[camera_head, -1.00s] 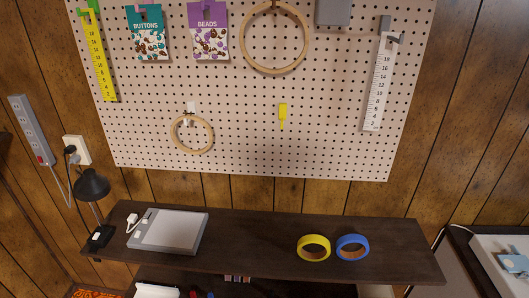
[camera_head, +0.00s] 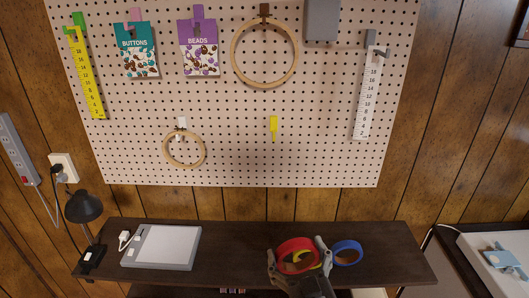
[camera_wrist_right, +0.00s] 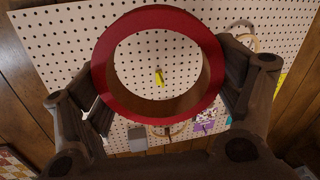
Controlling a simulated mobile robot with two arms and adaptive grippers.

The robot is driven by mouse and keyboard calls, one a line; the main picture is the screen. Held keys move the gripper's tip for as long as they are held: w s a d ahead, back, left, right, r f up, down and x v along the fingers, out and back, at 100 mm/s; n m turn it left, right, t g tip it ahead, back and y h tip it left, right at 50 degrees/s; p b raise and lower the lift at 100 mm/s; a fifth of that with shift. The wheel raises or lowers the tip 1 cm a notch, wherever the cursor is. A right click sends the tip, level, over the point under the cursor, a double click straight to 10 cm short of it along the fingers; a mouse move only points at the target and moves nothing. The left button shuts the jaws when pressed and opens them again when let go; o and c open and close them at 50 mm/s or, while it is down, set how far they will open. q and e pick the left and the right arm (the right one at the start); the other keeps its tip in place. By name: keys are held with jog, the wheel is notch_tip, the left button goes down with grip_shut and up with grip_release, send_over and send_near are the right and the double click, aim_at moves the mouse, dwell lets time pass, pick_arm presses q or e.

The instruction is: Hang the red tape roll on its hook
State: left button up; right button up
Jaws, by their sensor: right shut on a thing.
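The red tape roll (camera_head: 296,242) is held upright, its hole facing the viewer, between the two fingers of my right gripper (camera_head: 296,252), above the dark shelf's front right part. In the right wrist view the red roll (camera_wrist_right: 101,68) fills the middle, with a finger on each side. A small yellow hook (camera_head: 273,127) is on the pegboard (camera_head: 230,150), above and well apart from the roll. It also shows through the roll's hole in the right wrist view (camera_wrist_right: 159,78). I see no red hook. My left gripper is not in view.
The blue roll (camera_head: 347,251) lies on the shelf (camera_head: 225,255), right of my gripper. The yellow roll (camera_head: 302,261) is mostly hidden behind the red one. A wooden hoop (camera_head: 184,163), a white ruler (camera_head: 367,100) and packets hang on the board. A lamp (camera_head: 84,206) stands at left.

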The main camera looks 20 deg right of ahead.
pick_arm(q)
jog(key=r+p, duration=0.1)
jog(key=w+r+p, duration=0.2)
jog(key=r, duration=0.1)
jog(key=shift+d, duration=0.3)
pick_arm(e)
jog(key=w+r+m+h, duration=0.2)
jog(key=w+r+h, duration=0.1)
jog(key=w+r, duration=1.2)
jog(key=shift+w+a+r, duration=0.15)
jog(key=shift+w+a, duration=0.2)
jog(key=shift+w, duration=0.45)
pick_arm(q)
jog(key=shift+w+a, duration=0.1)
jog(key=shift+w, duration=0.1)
pick_arm(e)
jog(key=shift+h, duration=0.4)
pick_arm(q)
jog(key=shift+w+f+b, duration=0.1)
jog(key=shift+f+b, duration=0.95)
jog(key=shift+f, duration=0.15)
pick_arm(e)
jog(key=shift+f+x, duration=0.2)
jog(key=shift+x, duration=2.3)
jog(key=shift+f+x, duration=0.2)
jog(key=shift+x, duration=2.3)
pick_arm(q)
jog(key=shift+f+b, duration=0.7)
pick_arm(e)
jog(key=shift+f, duration=0.8)
